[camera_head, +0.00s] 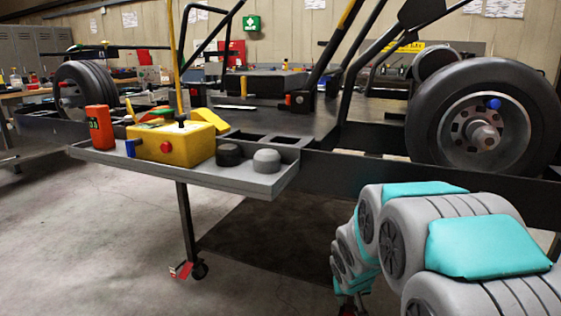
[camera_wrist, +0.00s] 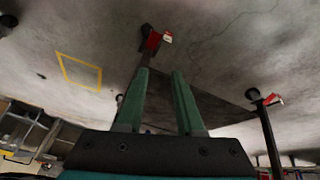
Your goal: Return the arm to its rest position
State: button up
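My arm, grey with teal pads (camera_head: 490,245), fills the lower right of the head view, beside and below the kart stand. In the wrist view my gripper (camera_wrist: 160,73) shows two green fingers standing apart with nothing between them. Concrete floor and a dark mat lie beyond the fingertips. In the head view the gripper is hidden or too unclear to tell at the bottom edge.
A grey tray (camera_head: 240,181) on the stand's side holds a yellow box (camera_head: 172,143), an orange device (camera_head: 99,127) and two knobs. A stand leg (camera_head: 187,215) ends in a caster. A kart wheel (camera_head: 483,118) is above my arm. Floor at lower left is clear.

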jog(key=s+a+r+g+p, duration=0.1)
jog(key=s+r+g, duration=0.1)
jog(key=s, duration=1)
jog(key=s+r+g+y+p, duration=0.1)
jog(key=s+r, duration=0.4)
jog(key=s, duration=0.7)
jog(key=s+a+r+g+p, duration=0.1)
jog(key=s+r+g, duration=0.2)
jog(key=s, duration=0.9)
jog(key=shift+s+a+r+g+y, duration=0.3)
jog(key=shift+r+g, duration=0.1)
jog(key=shift+r, duration=0.15)
